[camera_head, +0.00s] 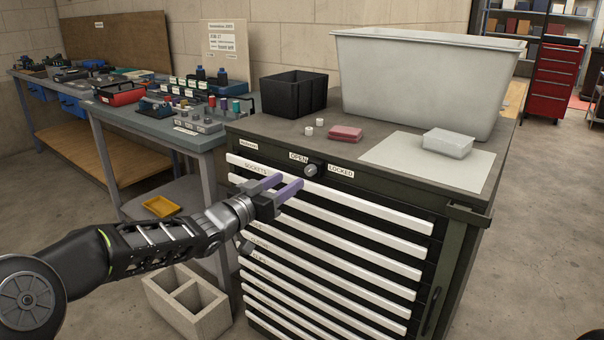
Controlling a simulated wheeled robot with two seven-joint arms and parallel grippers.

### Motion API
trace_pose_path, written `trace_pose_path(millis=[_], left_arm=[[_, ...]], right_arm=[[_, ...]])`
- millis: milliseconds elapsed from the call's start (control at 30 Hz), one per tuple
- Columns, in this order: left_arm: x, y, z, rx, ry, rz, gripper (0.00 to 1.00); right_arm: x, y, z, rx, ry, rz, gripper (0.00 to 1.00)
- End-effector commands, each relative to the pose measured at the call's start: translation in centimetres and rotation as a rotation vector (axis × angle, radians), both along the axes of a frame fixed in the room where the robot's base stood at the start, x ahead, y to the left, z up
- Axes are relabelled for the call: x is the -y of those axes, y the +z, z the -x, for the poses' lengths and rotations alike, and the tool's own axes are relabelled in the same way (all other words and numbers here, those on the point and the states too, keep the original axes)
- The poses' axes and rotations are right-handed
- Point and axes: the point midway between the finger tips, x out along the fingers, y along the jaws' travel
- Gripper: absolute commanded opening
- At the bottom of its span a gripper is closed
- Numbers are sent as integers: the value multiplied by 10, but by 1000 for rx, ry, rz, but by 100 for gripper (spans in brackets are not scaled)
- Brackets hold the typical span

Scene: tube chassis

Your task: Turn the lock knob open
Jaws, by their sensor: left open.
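The lock knob (310,170) is a small round grey knob on the top front strip of the dark green drawer cabinet (392,183). An OPEN label (299,158) sits at its upper left and a LOCKED label (341,172) at its right. Which label the knob points to is too small to tell. My left gripper (281,188) is open and empty, with two purple fingers in front of the top drawers, below and left of the knob. It appears apart from the knob. My right gripper is not in view.
A cinder block (187,303) lies on the floor at the cabinet's left. A workbench (160,125) stands behind.

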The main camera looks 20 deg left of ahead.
Motion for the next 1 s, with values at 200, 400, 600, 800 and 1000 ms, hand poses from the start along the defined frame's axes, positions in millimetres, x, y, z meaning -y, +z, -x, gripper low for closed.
trace_pose_path(millis=[200, 400, 600, 800, 1000], left_arm=[[1, -1, 0, -10, -1, 24, 47], [1, -2, -1, -10, -1, 24, 47], [8, -3, -17, -10, -2, 25, 47], [21, -3, -46, -10, -3, 25, 47], [28, -3, -68, -11, -1, 25, 47]], right_arm=[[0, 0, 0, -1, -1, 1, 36], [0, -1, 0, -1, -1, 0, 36], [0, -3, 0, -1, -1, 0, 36], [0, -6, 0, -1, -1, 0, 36], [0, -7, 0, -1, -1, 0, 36]])
